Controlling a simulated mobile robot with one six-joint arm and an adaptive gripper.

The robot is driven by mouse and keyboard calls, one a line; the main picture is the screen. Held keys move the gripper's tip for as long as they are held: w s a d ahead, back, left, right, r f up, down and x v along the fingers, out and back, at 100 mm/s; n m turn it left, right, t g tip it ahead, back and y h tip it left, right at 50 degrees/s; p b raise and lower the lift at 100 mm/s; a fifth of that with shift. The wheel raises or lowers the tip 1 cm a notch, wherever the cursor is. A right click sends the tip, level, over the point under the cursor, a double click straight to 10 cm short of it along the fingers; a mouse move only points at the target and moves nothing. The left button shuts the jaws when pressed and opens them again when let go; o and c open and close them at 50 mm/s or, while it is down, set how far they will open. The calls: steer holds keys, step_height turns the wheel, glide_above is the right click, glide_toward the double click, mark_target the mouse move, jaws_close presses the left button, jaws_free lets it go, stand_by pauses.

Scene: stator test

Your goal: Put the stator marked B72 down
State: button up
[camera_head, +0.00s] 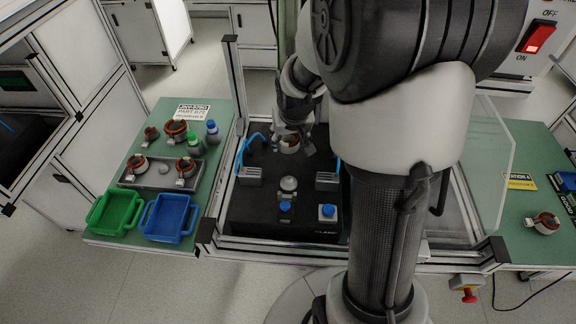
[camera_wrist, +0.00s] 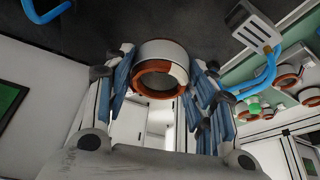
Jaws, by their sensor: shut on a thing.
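My gripper (camera_head: 291,128) is shut on a stator (camera_head: 289,147), a pale ring with a copper-brown winding. It is held over the back part of the black test bench (camera_head: 262,212). The wrist view shows the stator (camera_wrist: 163,50) between the two fingers of my gripper (camera_wrist: 160,80), with its open centre facing the camera. I cannot read a B72 mark on it. I cannot tell how high it is above the bench. A round grey metal piece (camera_head: 288,184) stands on the bench in front of the held stator.
Grey connector blocks with blue hoses (camera_head: 250,176) (camera_head: 327,181) flank the bench middle. Blue buttons (camera_head: 285,206) (camera_head: 327,210) are at its front. The left green table has several stators, a grey tray (camera_head: 158,182), bottles, a green bin (camera_head: 115,212) and a blue bin (camera_head: 169,217). Another stator (camera_head: 545,223) is far right.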

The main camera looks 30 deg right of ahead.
step_height(320, 180, down, 8)
steer(key=shift+w+r+b, duration=0.1)
steer(key=shift+r+b, duration=0.1)
steer(key=shift+b, duration=1)
steer(key=shift+f, duration=0.1)
steer(key=o, duration=1.5)
steer(key=shift+c, duration=0.2)
